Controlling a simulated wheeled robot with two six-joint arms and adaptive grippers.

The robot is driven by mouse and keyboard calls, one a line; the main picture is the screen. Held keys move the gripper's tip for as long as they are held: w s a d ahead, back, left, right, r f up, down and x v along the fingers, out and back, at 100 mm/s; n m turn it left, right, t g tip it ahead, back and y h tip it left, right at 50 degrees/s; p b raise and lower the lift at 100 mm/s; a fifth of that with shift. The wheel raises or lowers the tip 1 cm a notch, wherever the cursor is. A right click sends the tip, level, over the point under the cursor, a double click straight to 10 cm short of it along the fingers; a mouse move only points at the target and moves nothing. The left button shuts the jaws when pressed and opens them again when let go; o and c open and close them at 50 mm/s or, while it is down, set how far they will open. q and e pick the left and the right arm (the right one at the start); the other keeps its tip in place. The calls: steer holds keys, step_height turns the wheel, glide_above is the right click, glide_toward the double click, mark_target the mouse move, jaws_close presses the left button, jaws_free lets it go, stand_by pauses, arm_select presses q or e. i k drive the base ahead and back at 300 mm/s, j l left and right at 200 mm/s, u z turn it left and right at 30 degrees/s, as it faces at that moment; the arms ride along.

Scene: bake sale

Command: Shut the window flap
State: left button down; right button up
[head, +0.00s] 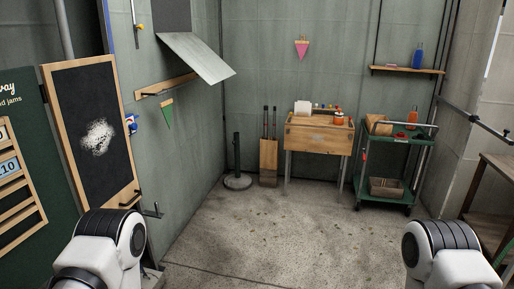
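The window flap (197,56) is a pale grey-green panel on the left wall in the head view. It stands open, sticking out from the wall and sloping down to the right. Its upper edge meets the bottom of a dark window opening (172,15), whose top is cut off by the frame. White and black links of both my arms show at the bottom left and bottom right, well below the flap. Neither gripper is in view.
Below the flap are a wooden ledge (166,87) and a green pennant (168,115). A chalkboard (97,133) hangs at left. A post (238,165), wooden desk (319,136) and green cart (390,165) stand at the back. The middle floor (285,232) is clear.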

mark_target(191, 49)
steer(key=i+z, duration=0.25)
steer(key=i, duration=0.2)
steer(key=i+j+z, duration=0.2)
steer(key=i, duration=0.25)
steer(key=i+z, duration=0.25)
steer(key=i, duration=0.2)
steer(key=i+j+z, duration=0.25)
steer(key=i+j, duration=0.05)
steer(key=i, duration=0.1)
